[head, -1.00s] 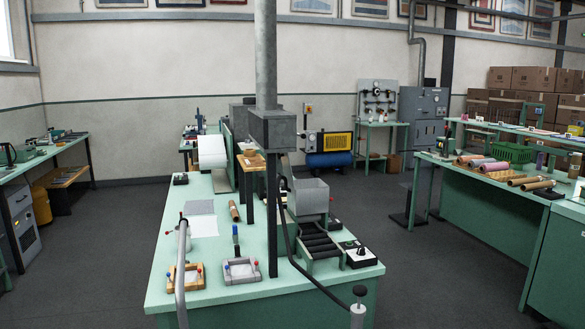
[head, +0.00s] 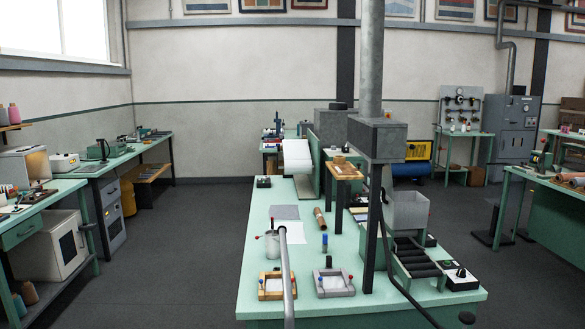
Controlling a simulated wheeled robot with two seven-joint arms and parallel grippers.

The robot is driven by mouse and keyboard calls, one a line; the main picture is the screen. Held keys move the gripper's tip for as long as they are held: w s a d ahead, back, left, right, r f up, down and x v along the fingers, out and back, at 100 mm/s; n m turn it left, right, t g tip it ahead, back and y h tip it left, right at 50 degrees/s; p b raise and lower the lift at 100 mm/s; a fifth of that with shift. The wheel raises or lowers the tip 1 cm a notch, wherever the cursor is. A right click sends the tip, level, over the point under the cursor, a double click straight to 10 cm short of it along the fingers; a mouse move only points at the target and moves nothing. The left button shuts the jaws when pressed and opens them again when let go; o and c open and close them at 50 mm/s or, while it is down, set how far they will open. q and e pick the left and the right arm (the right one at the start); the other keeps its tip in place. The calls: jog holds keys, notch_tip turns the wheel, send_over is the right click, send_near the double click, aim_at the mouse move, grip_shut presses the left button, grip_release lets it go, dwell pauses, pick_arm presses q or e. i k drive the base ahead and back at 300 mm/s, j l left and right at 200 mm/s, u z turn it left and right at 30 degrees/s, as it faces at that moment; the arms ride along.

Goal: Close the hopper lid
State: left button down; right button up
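A grey box-shaped hopper (head: 408,211) stands at the right side of the green bench, above a black roller ramp (head: 416,258). I cannot make out a separate lid on it at this distance. A dark post and a grey duct stand just left of the hopper and cover part of its surroundings. Neither of my grippers shows in the head view.
The green bench (head: 262,243) fills the middle, with two small frames (head: 333,283), a grey pot (head: 272,243) and a control box (head: 460,277) on it. A side bench with a white oven (head: 50,246) stands left. Dark floor between is clear.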

aim_at(386, 182)
jog(key=i+j+u, duration=0.4)
jog(key=j, duration=0.15)
jog(key=i+j+u, duration=0.8)
jog(key=i+z, duration=0.65)
jog(key=z, duration=0.15)
jog(key=i+j+z, duration=0.15)
jog(key=i+z, duration=0.25)
jog(key=i+j+z, duration=0.2)
jog(key=z, duration=0.2)
